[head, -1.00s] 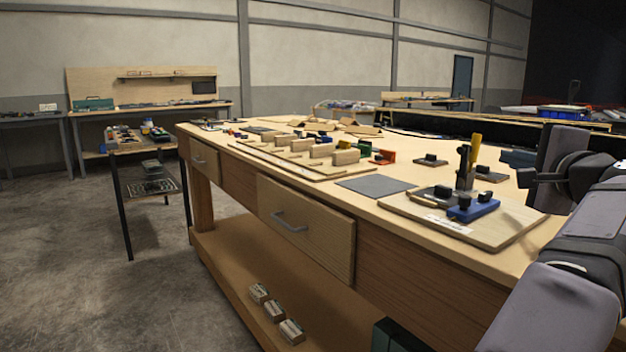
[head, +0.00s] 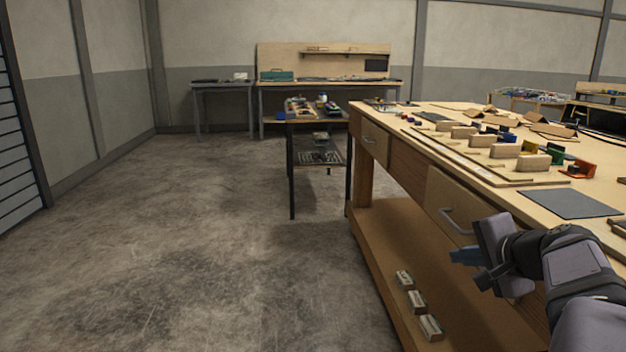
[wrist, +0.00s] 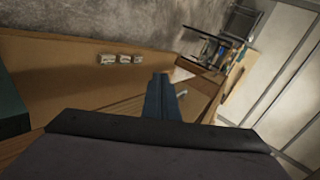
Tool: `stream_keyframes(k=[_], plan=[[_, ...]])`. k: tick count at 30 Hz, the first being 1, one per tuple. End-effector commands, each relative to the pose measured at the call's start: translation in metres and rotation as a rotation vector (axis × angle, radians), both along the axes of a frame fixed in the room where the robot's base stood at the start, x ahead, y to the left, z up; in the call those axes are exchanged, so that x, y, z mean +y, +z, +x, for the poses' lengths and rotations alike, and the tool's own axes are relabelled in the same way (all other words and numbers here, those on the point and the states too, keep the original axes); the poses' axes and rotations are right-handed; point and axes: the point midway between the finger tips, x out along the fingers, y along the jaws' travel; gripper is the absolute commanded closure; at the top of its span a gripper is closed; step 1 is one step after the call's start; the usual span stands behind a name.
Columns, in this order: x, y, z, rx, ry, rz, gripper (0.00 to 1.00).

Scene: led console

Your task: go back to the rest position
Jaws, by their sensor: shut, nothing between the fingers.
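My gripper (head: 467,256) is at the lower right of the head view, in front of the long wooden workbench (head: 400,165). Its blue fingers point left, beside the bench's front drawer with a grey handle. In the wrist view the fingers (wrist: 160,97) are together with nothing between them. They are apart from every object in view.
Several small pale blocks (head: 416,301) lie on the bench's lower shelf. Wooden blocks and a grey mat (head: 571,204) are on the bench top. A small cart (head: 318,158) stands beyond the bench's far end. The concrete floor (head: 190,250) to the left is clear.

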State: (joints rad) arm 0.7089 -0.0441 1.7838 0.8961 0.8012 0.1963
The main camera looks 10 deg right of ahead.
Motion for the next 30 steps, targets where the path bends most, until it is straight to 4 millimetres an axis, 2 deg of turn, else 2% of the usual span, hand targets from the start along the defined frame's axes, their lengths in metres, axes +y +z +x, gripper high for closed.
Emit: stream_keyframes(k=[1, 5, 9, 12, 15, 19, 25, 27, 30], plan=[[0.025, -0.028, -0.002, 0.065, 0.065, -0.022, 1.00], [0.079, -0.096, -0.023, 0.235, 0.240, -0.112, 1.00], [0.134, -0.165, -0.063, 0.410, 0.463, -0.232, 1.00], [0.164, -0.206, -0.099, 0.520, 0.633, -0.328, 1.00], [0.184, -0.238, -0.135, 0.608, 0.791, -0.420, 1.00], [0.199, -0.269, -0.178, 0.696, 0.976, -0.527, 1.00], [0.207, -0.304, -0.240, 0.800, 1.257, -0.693, 1.00], [0.206, -0.282, -0.237, 0.796, 1.245, -0.693, 1.00], [0.205, -0.266, -0.237, 0.796, 1.242, -0.689, 1.00]])
